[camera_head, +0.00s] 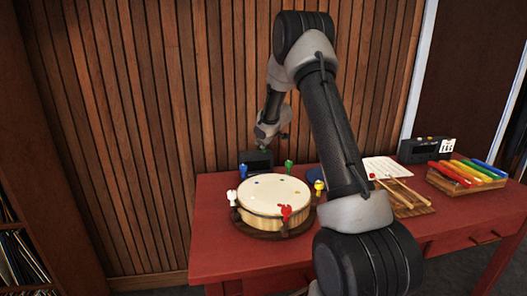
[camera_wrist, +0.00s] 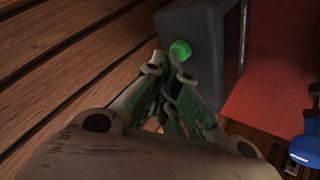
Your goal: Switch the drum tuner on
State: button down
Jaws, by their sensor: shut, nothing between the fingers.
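A small dark box, which appears to be the drum tuner (camera_head: 257,162), stands on the red table behind the drum (camera_head: 272,195). In the wrist view the dark grey box (camera_wrist: 200,22) fills the upper middle, with a round green button (camera_wrist: 180,50) on its near face. My gripper (camera_head: 265,146) is above and close to this box in the head view. In the wrist view my gripper (camera_wrist: 166,62) is shut and empty, its fingertips just beside and below the green button. I cannot tell whether they touch it. The box's front is mostly turned away in the wrist view.
The drum has coloured pegs around its rim. A blue peg (camera_wrist: 306,150) shows at right in the wrist view. Mallets (camera_head: 405,190), a xylophone (camera_head: 465,172) and another dark device (camera_head: 424,150) stand at right on the red table (camera_head: 225,257). A slatted wall (camera_head: 150,130) is close behind.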

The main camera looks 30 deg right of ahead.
jog(key=shift+f, duration=0.4)
jog(key=shift+r, duration=0.5)
notch_tip(320, 180, up, 6)
dwell(0.6)
dwell(0.4)
